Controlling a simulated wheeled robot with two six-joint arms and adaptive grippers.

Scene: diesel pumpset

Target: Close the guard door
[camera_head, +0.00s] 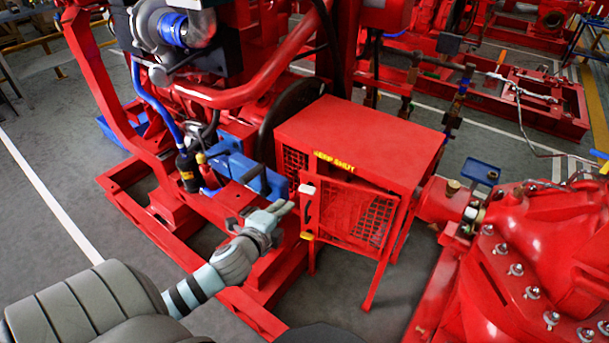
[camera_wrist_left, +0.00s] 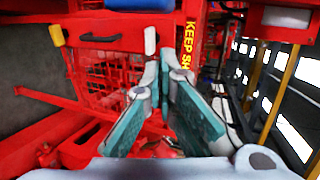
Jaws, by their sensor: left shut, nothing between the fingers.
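The guard door (camera_head: 352,212) is a red framed mesh panel on the front of a red guard box (camera_head: 350,140) lettered KEEP SHUT. It appears ajar, its left edge standing out from the box. My left gripper (camera_head: 286,207) is shut and empty, just left of the door edge. The mesh (camera_wrist_left: 98,68) also shows there. My right gripper is not in view.
A blue block (camera_head: 262,177) and the red engine frame (camera_head: 135,185) stand left of the box. A red pump (camera_head: 545,250) stands at the right, joined by a shaft housing (camera_head: 440,203). Grey floor is clear in front of the box.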

